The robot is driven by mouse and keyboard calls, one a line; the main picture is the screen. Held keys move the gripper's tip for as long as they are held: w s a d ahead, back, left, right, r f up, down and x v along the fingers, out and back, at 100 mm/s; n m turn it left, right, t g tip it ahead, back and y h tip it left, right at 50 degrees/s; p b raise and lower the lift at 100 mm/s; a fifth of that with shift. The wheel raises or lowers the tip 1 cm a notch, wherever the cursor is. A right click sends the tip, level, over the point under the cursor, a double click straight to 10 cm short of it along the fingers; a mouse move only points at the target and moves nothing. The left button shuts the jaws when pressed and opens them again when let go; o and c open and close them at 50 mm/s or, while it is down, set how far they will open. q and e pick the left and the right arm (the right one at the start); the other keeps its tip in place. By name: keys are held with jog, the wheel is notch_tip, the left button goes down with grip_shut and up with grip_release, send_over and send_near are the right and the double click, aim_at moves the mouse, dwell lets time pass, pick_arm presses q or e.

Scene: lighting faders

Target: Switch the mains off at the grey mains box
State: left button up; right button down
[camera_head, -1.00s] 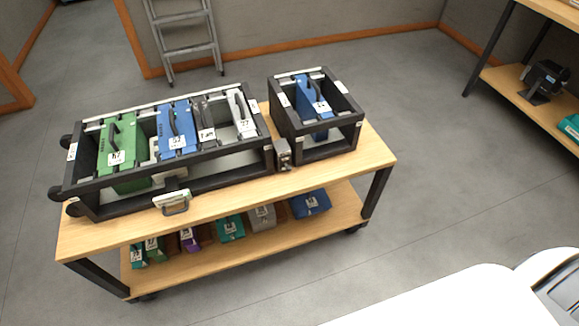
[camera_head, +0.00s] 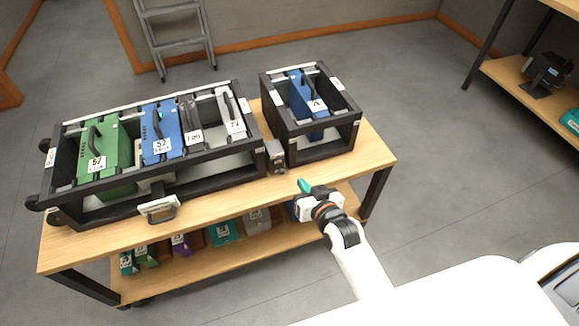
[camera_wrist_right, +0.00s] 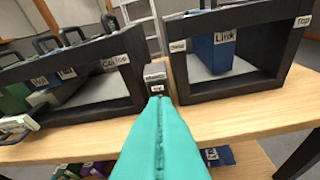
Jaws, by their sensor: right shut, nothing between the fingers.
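The grey mains box (camera_head: 275,157) is a small box standing on the bench top between the long black rack and the smaller black rack. In the right wrist view the mains box (camera_wrist_right: 155,80) is just beyond my fingertips, with a small label on its front. My right gripper (camera_head: 304,186) has teal fingers, shut and empty. It is in front of the bench, a little below and right of the mains box in the head view. In the right wrist view the shut fingers (camera_wrist_right: 158,105) cover the area below the box. I cannot tell the switch's position. My left gripper is not in view.
The long rack (camera_head: 180,183) holds green, blue and grey modules. The small rack (camera_head: 322,151) holds a blue module. A pale handled piece (camera_head: 158,207) sits at the long rack's front. The lower shelf (camera_head: 190,258) holds several coloured modules. Floor is clear to the right.

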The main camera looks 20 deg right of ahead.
jog(key=shift+w+d+r+t, duration=0.1)
jog(key=shift+w+r+t, duration=0.05)
jog(key=shift+r, duration=0.45)
jog(key=shift+w+d+r+t, duration=0.1)
jog(key=shift+r+t, duration=0.05)
jog(key=shift+r, duration=0.4)
send_over(280, 169)
jog(key=s+d, duration=0.2)
notch_tip(280, 169, down, 3)
jog(key=shift+s+a+f+b, duration=0.1)
jog(key=shift+a+f+b, duration=0.05)
jog(key=shift+f, duration=0.5)
jog(key=shift+s+a+f+b, duration=0.1)
jog(key=shift+s+f, duration=0.05)
jog(key=shift+f, duration=0.55)
jog(key=shift+s+a+f+b, duration=0.1)
jog(key=shift+a+f+b, duration=0.05)
jog(key=shift+f, duration=0.5)
